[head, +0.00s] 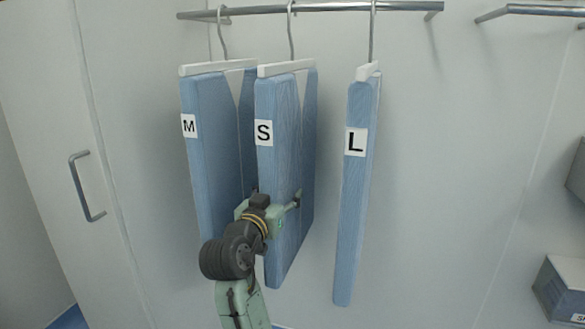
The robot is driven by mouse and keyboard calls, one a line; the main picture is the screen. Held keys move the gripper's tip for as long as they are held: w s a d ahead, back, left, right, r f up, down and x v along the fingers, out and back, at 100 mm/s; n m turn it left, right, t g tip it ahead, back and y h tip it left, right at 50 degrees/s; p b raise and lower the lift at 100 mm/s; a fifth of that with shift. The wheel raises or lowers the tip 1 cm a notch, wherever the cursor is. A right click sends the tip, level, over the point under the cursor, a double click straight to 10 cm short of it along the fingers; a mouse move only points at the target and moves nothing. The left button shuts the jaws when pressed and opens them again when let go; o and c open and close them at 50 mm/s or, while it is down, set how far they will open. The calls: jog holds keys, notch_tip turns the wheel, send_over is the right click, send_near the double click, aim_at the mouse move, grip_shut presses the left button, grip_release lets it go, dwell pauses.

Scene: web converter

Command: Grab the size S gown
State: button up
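Three folded blue gowns hang from a metal rail, each with a white label. The size S gown (279,115) hangs in the middle, the size M gown (210,150) to its left and the size L gown (356,210) to its right. My gripper (294,200) is at the lower half of the S gown, with its tip over the gown's front face. Whether it touches or holds the cloth cannot be told. The fingers are small and partly hidden, so their opening is unclear. My wrist covers part of the M gown's lower right side.
The metal rail (330,7) runs along the top. A clear gap lies between the S and L gowns. A door handle (87,187) is at the left. A second rail (530,10) and grey-blue boxes (562,285) are at the right.

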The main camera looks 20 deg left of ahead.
jog(key=shift+w, duration=0.15)
grip_shut()
dwell(0.7)
jog(key=shift+r, duration=0.1)
